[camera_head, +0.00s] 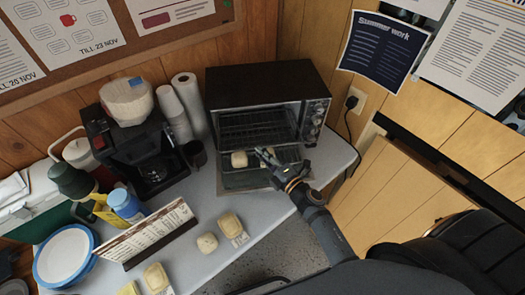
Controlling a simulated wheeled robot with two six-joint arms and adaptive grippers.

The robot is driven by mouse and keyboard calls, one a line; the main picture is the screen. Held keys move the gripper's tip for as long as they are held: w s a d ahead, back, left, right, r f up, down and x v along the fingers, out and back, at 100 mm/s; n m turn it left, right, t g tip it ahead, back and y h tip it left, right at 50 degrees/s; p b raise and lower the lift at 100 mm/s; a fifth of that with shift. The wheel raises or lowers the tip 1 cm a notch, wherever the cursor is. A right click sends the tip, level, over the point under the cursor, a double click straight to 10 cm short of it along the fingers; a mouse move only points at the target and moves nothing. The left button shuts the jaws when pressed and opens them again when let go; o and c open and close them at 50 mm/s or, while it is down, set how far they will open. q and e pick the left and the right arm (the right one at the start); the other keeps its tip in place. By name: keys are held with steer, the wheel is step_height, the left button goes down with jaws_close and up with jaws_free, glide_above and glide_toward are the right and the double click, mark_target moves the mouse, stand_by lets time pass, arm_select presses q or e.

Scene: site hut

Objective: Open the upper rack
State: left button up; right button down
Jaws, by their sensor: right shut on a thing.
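The toaster oven (267,84) stands at the back of the table with its door (247,181) folded down in front. Wire bars of the upper rack (245,122) show in the dark opening. A pale bread-like piece (239,159) lies low at the front of the opening, left of my right gripper. My right gripper (262,154) reaches in from the lower right and is shut at the front of the opening, on what looks like the rack's front edge; the fingers hide the exact contact. My left gripper is not in view.
A coffee maker (140,150), stacked cups (174,112) and a paper roll (190,100) stand left of the oven. A standing menu card (150,233) and several wrapped food pieces (229,224) are nearer. The table's right edge is close to my arm.

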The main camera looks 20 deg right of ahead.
steer(key=shift+w, duration=0.1)
steer(key=c, duration=1.4)
jaws_free()
steer(key=shift+o, duration=0.6)
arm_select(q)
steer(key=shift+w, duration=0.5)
arm_select(e)
steer(key=v, duration=1.2)
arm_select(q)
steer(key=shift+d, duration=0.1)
